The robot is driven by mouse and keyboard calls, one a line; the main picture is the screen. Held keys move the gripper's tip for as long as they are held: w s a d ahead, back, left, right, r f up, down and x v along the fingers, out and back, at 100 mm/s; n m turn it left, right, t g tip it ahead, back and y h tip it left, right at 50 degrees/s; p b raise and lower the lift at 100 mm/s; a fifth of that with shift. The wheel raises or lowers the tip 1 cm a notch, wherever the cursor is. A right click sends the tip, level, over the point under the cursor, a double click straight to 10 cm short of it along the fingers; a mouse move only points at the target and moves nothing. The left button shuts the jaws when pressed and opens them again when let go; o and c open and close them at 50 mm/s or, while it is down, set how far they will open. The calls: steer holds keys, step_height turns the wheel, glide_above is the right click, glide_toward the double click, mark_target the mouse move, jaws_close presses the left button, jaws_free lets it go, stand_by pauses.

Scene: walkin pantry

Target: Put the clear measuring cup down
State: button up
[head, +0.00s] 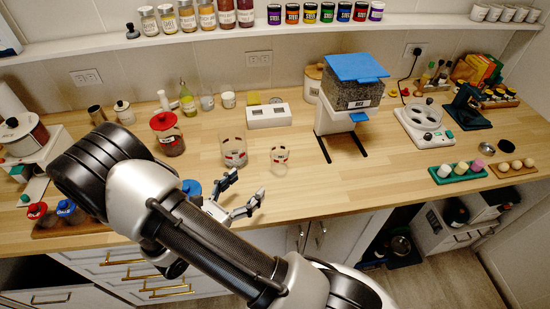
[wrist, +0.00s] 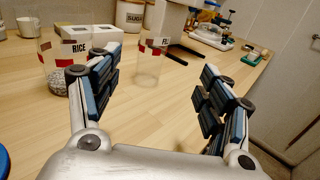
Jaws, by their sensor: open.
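My gripper (head: 246,188) is open and empty above the counter's front edge; its two spread fingers also show in the wrist view (wrist: 161,80). A small clear cup with red marks (head: 279,161) stands upright on the wooden counter just beyond the fingertips. In the wrist view this cup (wrist: 149,66) appears between the fingers but farther off, apart from them. A larger clear container with red marks (head: 233,152) stands to its left, with pale grains at its bottom in the wrist view (wrist: 59,74). I cannot tell for sure which of the two is the measuring cup.
A white box (head: 268,117) and a blue-lidded dispenser (head: 351,85) stand behind. A red-lidded jar (head: 167,137) is at left; a white scale-like device (head: 424,124) and a green tray (head: 458,174) are at right. The counter (head: 330,190) right of the small cup is clear.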

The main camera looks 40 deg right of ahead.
mark_target(274, 156)
steer(key=shift+w+f+n+t, duration=0.2)
steer(key=shift+f+n+t, duration=0.1)
steer(key=shift+f+n, duration=0.15)
steer(key=shift+w+d+f, duration=0.1)
steer(key=shift+d, duration=0.2)
steer(key=b+x, duration=0.2)
steer(key=x, duration=0.9)
steer(key=shift+r+b+x, duration=0.15)
steer(key=shift+b+x, duration=0.1)
steer(key=shift+x, duration=0.65)
steer(key=shift+r+b+x, duration=0.2)
steer(key=shift+x, duration=0.75)
steer(key=shift+r+b+x, duration=0.15)
steer(key=shift+b+x, duration=0.1)
steer(key=shift+x, duration=0.65)
steer(key=shift+c, duration=0.3)
steer(key=c, duration=1.1)
steer(key=shift+w+r, duration=0.1)
steer(key=shift+r, duration=0.05)
